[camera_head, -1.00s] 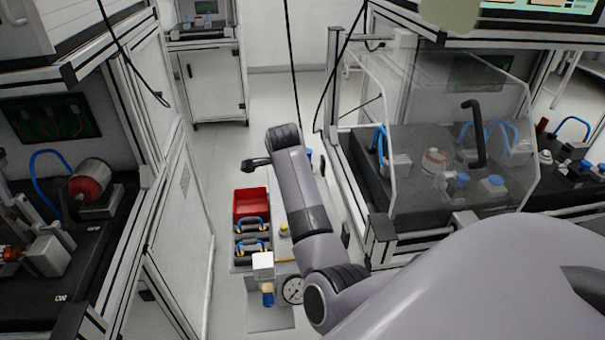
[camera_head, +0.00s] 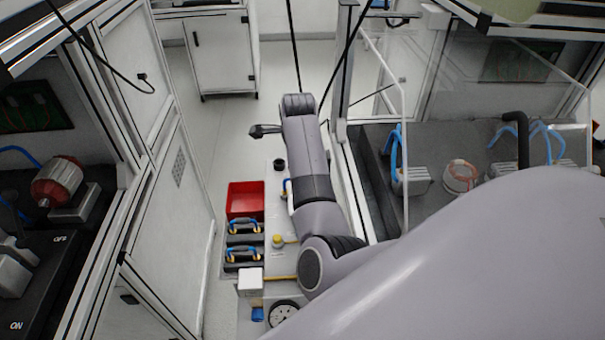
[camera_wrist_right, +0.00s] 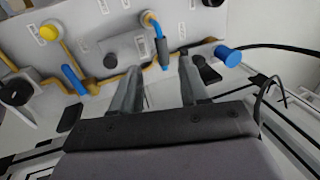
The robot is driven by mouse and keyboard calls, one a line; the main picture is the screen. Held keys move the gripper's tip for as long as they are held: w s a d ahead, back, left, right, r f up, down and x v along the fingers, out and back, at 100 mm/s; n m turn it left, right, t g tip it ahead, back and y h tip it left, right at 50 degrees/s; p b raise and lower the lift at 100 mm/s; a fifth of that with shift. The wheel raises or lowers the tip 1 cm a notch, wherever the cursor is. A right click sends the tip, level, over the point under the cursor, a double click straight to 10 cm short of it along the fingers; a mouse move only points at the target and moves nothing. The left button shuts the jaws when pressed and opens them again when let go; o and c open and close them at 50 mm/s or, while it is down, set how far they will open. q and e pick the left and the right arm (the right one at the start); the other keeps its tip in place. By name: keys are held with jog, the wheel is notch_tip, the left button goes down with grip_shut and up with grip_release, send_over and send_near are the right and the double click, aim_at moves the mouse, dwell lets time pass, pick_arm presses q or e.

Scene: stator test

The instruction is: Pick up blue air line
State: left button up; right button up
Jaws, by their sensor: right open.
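In the right wrist view, a short line (camera_wrist_right: 161,48) with blue and dark grey sections hangs from a brass-coloured fitting on a pale panel. It looks like the blue air line. My right gripper (camera_wrist_right: 160,68) is open, its two fingers apart and pointing at the panel. The line's lower end shows between the fingertips, with no visible grip on it. In the head view my right arm covers part of the panel, and its gripper fingers cannot be made out. A bit of blue (camera_head: 285,188) shows beside the forearm. My left gripper is not in view.
On the panel are a blue knob (camera_wrist_right: 228,56), a blue tube piece (camera_wrist_right: 73,79) and a yellow button (camera_wrist_right: 48,33). In the head view a red bin (camera_head: 245,201) and blue-handled items (camera_head: 243,253) lie left of my arm. A clear-walled enclosure (camera_head: 405,110) stands right.

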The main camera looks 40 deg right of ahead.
jog(key=shift+w+x, duration=0.15)
jog(key=shift+x, duration=1.7)
jog(key=shift+w+x, duration=0.15)
jog(key=shift+x, duration=1.7)
jog(key=shift+a+r, duration=0.1)
jog(key=shift+a, duration=0.05)
grip_shut()
